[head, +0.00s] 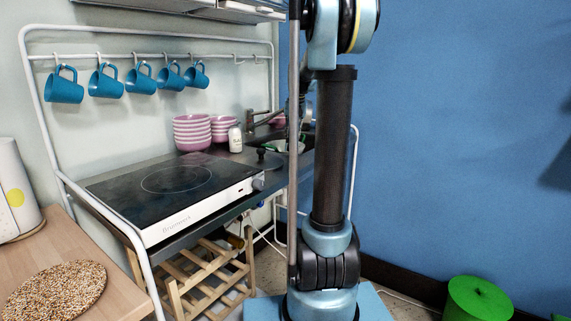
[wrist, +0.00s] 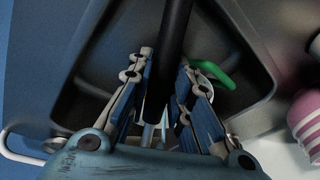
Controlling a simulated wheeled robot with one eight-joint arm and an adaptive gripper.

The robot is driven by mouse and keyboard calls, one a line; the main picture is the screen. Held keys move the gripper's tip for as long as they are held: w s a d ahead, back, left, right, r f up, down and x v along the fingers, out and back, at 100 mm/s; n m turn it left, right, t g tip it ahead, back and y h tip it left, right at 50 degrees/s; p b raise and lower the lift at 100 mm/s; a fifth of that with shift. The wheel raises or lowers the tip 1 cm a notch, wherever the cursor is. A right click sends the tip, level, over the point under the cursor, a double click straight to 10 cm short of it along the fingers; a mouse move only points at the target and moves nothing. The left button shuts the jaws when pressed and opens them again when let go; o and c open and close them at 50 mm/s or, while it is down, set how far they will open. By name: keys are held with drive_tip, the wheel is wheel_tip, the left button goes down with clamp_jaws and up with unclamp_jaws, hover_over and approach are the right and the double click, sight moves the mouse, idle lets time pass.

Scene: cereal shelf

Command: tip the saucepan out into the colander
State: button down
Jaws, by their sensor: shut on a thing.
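In the wrist view my gripper (wrist: 160,82) is closed around a long black handle (wrist: 172,40), which runs up out of the picture between the fingers. The handle looks like the saucepan's, but the pan's body cannot be made out. Below the fingers is the dark sink (wrist: 110,50). A green loop-shaped part (wrist: 218,74) with a pale rim beside it lies in the sink, right of the fingers; it may belong to the colander, which is mostly hidden. In the head view my arm hides the gripper, and a little green and white shows in the sink.
In the head view, pink bowls (head: 192,132) and a white bottle (head: 235,138) stand left of the sink, behind the hob (head: 170,182). A faucet (head: 262,120) is at the back. Blue mugs (head: 140,79) hang from a rail above. A blue wall closes the right.

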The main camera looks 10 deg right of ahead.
drive_tip(key=shift+a+r, duration=0.1)
drive_tip(key=shift+a, duration=0.05)
drive_tip(key=shift+h, duration=0.9)
idle(0.5)
